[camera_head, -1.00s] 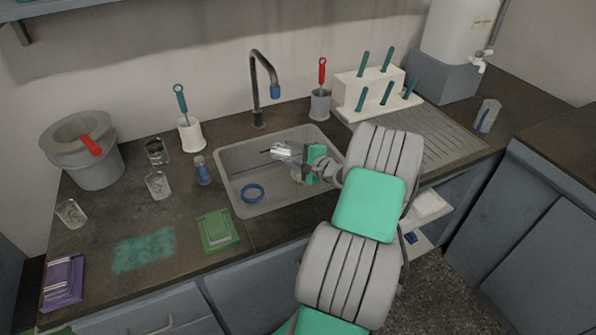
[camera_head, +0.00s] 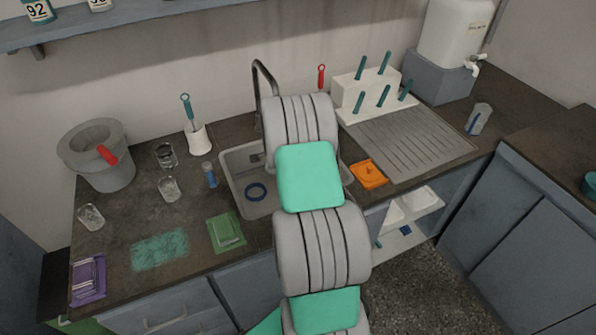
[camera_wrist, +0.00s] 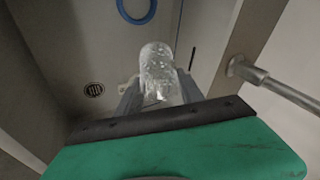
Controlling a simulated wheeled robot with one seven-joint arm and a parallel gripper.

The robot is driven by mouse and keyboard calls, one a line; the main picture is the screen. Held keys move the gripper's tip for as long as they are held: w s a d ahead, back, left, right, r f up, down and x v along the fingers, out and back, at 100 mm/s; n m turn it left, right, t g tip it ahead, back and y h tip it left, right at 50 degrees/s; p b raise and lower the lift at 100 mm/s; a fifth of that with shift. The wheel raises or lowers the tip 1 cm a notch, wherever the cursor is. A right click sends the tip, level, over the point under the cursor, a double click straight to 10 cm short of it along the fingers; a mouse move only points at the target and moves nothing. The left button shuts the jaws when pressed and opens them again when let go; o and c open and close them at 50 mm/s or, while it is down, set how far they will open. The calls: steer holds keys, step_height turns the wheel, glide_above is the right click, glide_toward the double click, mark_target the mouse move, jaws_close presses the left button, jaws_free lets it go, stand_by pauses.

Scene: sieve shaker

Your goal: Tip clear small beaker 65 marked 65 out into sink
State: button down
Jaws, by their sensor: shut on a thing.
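My gripper (camera_wrist: 158,92) is shut on a clear beaker (camera_wrist: 157,65), whose sides sit between the two fingers in the wrist view. Its number cannot be read, and I cannot tell exactly how far it is tilted. The beaker is above the grey sink (camera_wrist: 50,60), with the sink floor and drain (camera_wrist: 94,90) below it. In the head view my arm hides the gripper, the beaker and much of the sink (camera_head: 237,172).
A blue ring (camera_head: 257,192) lies in the sink. The tap (camera_head: 257,75) stands behind it and shows close on the right in the wrist view (camera_wrist: 270,85). Glass beakers (camera_head: 168,188) stand left of the sink. An orange item (camera_head: 369,173) lies to its right.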

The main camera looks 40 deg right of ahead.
steer(key=w+g, duration=0.1)
steer(key=w+a+f+g+h+b, duration=0.1)
steer(key=w+n+g+b, duration=0.1)
steer(key=shift+w+a+f+h, duration=0.1)
steer(key=shift+a+f+h, duration=0.2)
steer(key=shift+a, duration=0.1)
steer(key=shift+w+a+g+h, duration=0.3)
steer(key=shift+w+g+h, duration=0.25)
steer(key=shift+g, duration=0.35)
